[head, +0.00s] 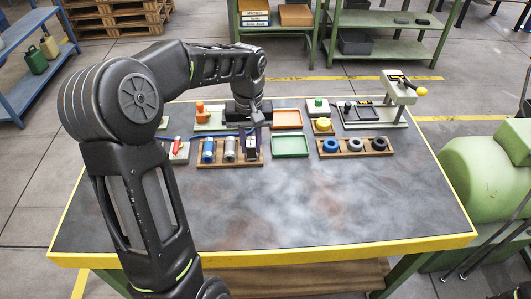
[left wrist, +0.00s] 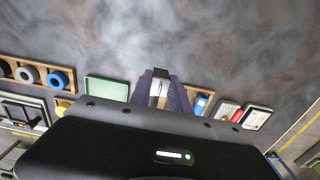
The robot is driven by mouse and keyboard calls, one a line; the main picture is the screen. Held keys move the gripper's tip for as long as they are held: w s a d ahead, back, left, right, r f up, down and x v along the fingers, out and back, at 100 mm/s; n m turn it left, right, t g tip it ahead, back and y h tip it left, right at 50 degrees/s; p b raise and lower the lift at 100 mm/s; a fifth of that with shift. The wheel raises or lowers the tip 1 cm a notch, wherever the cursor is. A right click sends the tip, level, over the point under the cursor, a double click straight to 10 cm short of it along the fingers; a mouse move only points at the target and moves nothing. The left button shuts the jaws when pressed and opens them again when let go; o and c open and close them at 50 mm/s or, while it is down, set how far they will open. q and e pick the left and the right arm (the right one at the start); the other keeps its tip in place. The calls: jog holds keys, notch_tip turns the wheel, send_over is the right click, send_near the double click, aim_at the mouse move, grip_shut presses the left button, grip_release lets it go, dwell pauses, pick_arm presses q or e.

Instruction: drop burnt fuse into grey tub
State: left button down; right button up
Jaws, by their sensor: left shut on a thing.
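My left gripper (head: 251,147) is at the right end of a wooden fuse rack (head: 217,163), above the table. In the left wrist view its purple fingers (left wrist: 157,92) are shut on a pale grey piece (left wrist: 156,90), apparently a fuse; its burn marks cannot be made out. Whether it still touches the rack cannot be told. A blue fuse (head: 208,150) and a silver fuse (head: 230,148) stand in the rack to the left. I make out no grey tub on the table. My right gripper is not in view.
A green tray (head: 291,153) is just right of the gripper, with an orange tray (head: 287,118) behind it. A wooden rack (head: 355,153) of blue and dark rings and a press (head: 400,90) are farther right. A dark bin (head: 356,42) sits on the back shelf. The table's front is clear.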

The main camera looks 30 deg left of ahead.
aim_at(252, 159)
pick_arm(q)
jog(key=shift+w+f+p, duration=0.1)
jog(key=shift+f+p, duration=0.35)
jog(key=shift+f, duration=2.7)
jog(key=shift+f, duration=0.1)
jog(key=shift+f+p, duration=0.3)
jog(key=shift+f, duration=1.5)
jog(key=shift+f, duration=0.2)
jog(key=c, duration=1.2)
grip_release()
jog(key=shift+r, duration=0.1)
jog(key=shift+c, duration=0.2)
notch_tip(252, 159, up, 12)
jog(key=shift+r+b, duration=0.15)
jog(key=shift+b, duration=0.45)
